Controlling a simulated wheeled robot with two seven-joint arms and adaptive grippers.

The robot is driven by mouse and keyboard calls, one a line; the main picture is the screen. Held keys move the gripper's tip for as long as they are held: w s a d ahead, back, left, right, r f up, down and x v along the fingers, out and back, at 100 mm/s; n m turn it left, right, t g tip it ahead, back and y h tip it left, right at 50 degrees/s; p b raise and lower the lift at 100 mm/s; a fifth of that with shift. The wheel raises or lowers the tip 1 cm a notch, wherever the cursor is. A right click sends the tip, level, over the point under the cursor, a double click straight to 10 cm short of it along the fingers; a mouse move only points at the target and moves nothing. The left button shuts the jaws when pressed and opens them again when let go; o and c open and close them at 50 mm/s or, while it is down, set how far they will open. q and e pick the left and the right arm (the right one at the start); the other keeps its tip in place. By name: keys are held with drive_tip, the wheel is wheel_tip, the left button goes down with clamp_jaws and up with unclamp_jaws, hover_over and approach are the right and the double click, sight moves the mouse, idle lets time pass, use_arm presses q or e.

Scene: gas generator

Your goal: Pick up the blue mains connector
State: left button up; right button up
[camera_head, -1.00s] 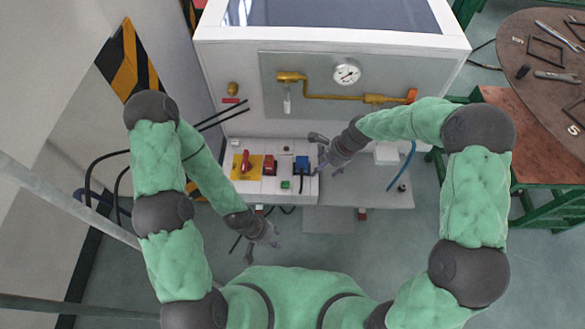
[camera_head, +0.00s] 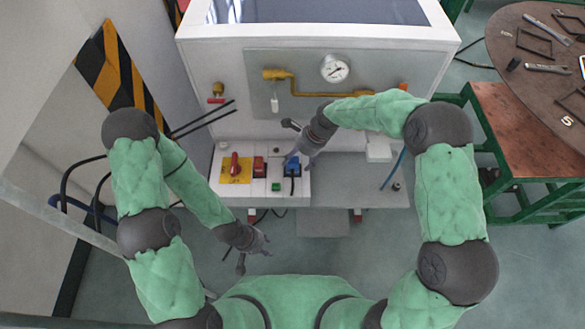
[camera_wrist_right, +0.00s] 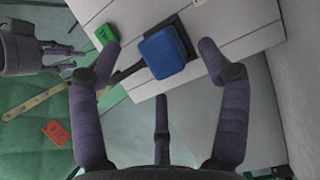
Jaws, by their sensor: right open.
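The blue mains connector (camera_head: 292,169) sits on the white control panel at the front of the machine, right of the red switches. In the right wrist view the blue connector (camera_wrist_right: 164,55) lies between the spread fingers of my right gripper (camera_wrist_right: 158,50), which is open, with no visible grip on it. In the head view my right gripper (camera_head: 298,158) is just above the connector, hiding part of it. My left gripper (camera_head: 256,250) hangs in front of the panel, lower, with its fingers apart and empty.
The panel also carries a red knob on a yellow plate (camera_head: 236,168), a red switch (camera_head: 260,166) and a green button (camera_wrist_right: 106,35) beside the connector. A yellow pipe (camera_head: 330,94) and gauge (camera_head: 334,68) are behind. A tool table (camera_head: 545,90) stands at right.

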sight(293, 167)
drive_tip(key=b+x, duration=0.2)
drive_tip(key=x, duration=0.2)
drive_tip(key=shift+s+d, duration=0.15)
drive_tip(key=shift+d, duration=0.05)
drive_tip(key=shift+a+f, duration=0.2)
drive_tip(key=shift+f, duration=0.2)
drive_tip(key=shift+r, duration=0.1)
drive_tip(key=shift+c, duration=0.3)
drive_tip(key=c, duration=1.3)
drive_tip(key=shift+r, duration=0.1)
drive_tip(key=shift+c, duration=0.2)
